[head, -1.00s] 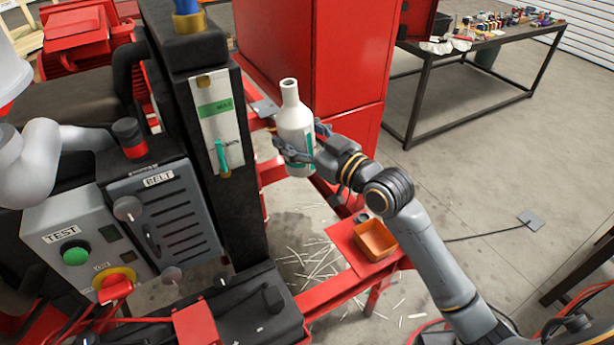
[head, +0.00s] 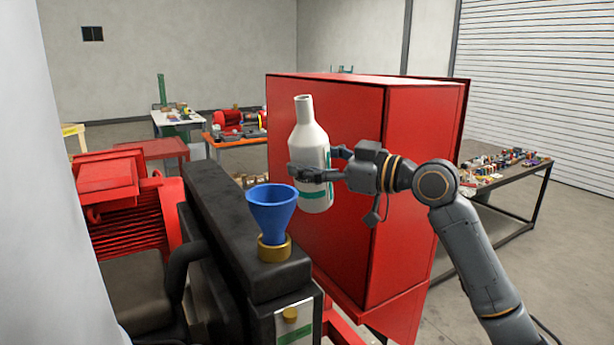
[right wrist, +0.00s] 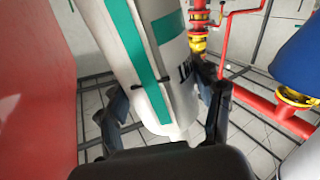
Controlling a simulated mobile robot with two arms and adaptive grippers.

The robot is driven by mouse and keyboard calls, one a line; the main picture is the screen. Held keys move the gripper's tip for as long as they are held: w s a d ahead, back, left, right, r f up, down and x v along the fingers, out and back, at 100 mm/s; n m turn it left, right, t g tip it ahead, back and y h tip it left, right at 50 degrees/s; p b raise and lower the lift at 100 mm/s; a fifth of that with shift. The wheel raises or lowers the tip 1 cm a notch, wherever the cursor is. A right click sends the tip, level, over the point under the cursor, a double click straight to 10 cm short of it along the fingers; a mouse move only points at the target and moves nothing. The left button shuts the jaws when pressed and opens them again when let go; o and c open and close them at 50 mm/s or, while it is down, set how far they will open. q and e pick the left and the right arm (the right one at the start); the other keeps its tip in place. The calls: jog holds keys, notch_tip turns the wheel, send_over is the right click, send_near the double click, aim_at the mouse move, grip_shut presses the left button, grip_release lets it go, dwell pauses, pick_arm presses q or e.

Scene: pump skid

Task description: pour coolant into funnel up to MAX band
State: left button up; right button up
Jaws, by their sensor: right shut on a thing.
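The white coolant bottle (head: 308,142) with a teal label stands upright and open-necked in the head view. My right gripper (head: 312,168) is shut around its body. In the right wrist view the fingers (right wrist: 165,98) sit on both sides of the bottle (right wrist: 135,50). The blue funnel (head: 272,212) sits in a brass collar (head: 274,248) on top of the black housing, left of and lower than the bottle, apart from it. It also shows at the right edge of the right wrist view (right wrist: 302,55). The level panel (head: 295,318) shows only its top and a green band. My left gripper is not in view.
A tall red cabinet (head: 335,235) stands behind the bottle and arm. A red ribbed motor (head: 125,205) is left of the black housing (head: 238,250). Tables with small items stand farther back. Air above the funnel is clear.

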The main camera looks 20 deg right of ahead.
aim_at(320, 167)
jog(key=shift+s+d+r, duration=0.15)
jog(key=shift+s+d, duration=0.05)
jog(key=shift+s, duration=0.15)
jog(key=shift+s+d+n+b, duration=0.2)
jog(key=shift+s+n+b, duration=0.2)
jog(key=shift+s, duration=0.1)
jog(key=shift+s+d+n+b, duration=0.15)
jog(key=shift+s+n+b, duration=0.2)
jog(key=shift+s, duration=0.15)
jog(key=shift+s+a+f+n+b, duration=0.3)
jog(key=shift+a+n+b, duration=0.05)
jog(key=shift+n+b, duration=0.3)
jog(key=shift+a+f+n+b, duration=0.3)
jog(key=shift+a+n+b, duration=0.35)
jog(key=shift+a+n, duration=0.15)
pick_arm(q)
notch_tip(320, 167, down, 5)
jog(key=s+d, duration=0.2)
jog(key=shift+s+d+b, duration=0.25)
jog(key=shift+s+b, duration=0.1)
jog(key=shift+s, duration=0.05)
pick_arm(e)
jog(key=shift+s+a+r+n, duration=0.25)
jog(key=shift+s+a+n, duration=0.3)
jog(key=shift+n, duration=0.45)
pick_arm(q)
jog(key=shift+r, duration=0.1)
pick_arm(e)
jog(key=shift+d, duration=0.1)
